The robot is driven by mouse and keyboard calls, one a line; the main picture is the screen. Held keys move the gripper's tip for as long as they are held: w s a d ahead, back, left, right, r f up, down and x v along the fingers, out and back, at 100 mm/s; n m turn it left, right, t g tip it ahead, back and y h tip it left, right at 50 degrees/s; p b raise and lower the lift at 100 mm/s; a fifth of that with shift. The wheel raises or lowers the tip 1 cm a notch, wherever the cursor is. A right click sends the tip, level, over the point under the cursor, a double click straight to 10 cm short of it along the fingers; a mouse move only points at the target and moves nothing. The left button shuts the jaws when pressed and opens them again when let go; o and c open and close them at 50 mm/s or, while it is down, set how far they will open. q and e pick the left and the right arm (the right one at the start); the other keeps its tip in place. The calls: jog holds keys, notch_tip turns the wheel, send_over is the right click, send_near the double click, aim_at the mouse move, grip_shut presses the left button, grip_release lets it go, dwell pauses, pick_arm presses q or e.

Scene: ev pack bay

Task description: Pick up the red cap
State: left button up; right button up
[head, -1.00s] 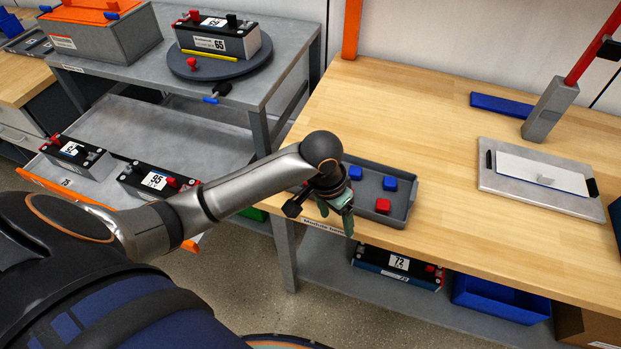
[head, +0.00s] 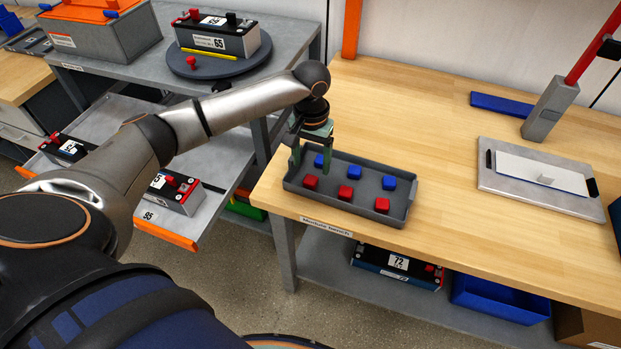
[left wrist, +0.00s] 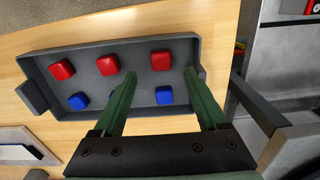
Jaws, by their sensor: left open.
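A grey tray (head: 405,205) on the wooden bench holds three red caps in a front row, the left one (head: 310,182), the middle one (head: 345,192) and the right one (head: 382,205). Three blue caps (head: 354,172) form the row behind. My left gripper (head: 311,168) is open and empty, pointing down over the tray's left end. In the left wrist view its fingertips (left wrist: 160,74) straddle the line of one red cap (left wrist: 161,60) and one blue cap (left wrist: 164,96). Whether the tips are level with the caps, I cannot tell. My right gripper is out of view.
Another red cap (head: 192,63) lies on the round turntable (head: 220,66) beside a battery module (head: 218,38). The bench between is clear.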

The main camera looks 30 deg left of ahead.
aim_at(311, 178)
pick_arm(q)
notch_tip(311, 178, down, 6)
jog(key=shift+w+a+r, duration=0.15)
dwell(0.3)
grip_shut()
dwell(0.4)
